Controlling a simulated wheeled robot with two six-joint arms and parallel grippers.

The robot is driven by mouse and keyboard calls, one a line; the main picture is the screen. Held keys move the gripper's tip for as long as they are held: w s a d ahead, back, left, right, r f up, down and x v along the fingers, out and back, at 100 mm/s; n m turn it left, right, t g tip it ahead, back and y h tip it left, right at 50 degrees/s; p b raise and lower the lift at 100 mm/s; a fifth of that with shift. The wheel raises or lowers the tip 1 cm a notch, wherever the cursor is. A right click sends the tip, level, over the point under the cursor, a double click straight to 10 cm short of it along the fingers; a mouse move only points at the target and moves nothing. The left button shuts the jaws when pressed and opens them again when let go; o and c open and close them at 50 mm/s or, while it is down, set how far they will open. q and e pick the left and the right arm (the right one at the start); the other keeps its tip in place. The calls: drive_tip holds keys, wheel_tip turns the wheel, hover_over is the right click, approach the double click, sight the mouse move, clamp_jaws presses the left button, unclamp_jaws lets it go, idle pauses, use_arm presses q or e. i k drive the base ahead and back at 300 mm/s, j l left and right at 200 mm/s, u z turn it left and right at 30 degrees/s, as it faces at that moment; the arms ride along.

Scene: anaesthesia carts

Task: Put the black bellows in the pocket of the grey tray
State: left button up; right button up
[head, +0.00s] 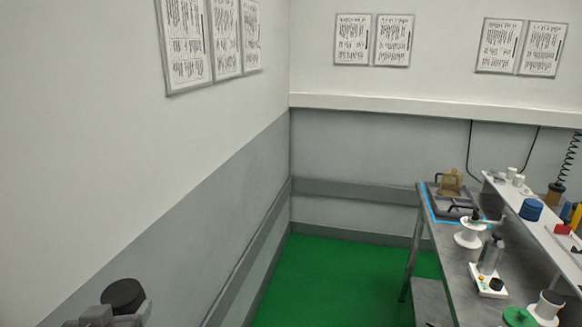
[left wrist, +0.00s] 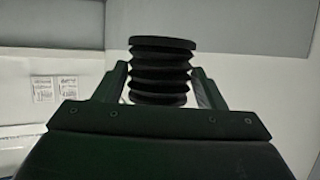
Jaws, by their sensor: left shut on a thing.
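The black bellows (left wrist: 160,70) stands ribbed and upright between the two fingers of my left gripper (left wrist: 160,88) in the left wrist view. In the head view, its round dark top (head: 123,293) shows at the lower left, held in my left gripper (head: 122,306), which is shut on it. The gripper is well away from the bench. A grey tray (head: 438,206) appears to lie at the far left end of the bench, inside a blue outline. It is small in view, and I cannot make out its pocket. My right gripper is not in view.
The metal bench (head: 447,246) at the right bears a white spool-like part (head: 468,239), a small device (head: 487,271) and a green-based part (head: 519,317). A blue round item (head: 531,210) sits on the raised white shelf. Green floor (head: 325,280) lies clear between wall and bench.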

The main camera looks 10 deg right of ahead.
sight(445, 205)
drive_tip(key=i+l+z, duration=0.15)
drive_tip(key=i+z, duration=0.3)
drive_tip(key=i, duration=0.2)
drive_tip(key=i+j+z, duration=0.15)
drive_tip(key=i+z, duration=0.3)
drive_tip(key=i, duration=0.25)
drive_tip(key=i+z, duration=0.5)
drive_tip(key=i+j+z, duration=0.2)
drive_tip(key=i+z, duration=0.15)
drive_tip(key=z, duration=0.15)
drive_tip(key=i+j+z, duration=0.3)
drive_tip(key=z, duration=0.2)
drive_tip(key=i+j+z, duration=0.2)
drive_tip(key=i+j, duration=0.15)
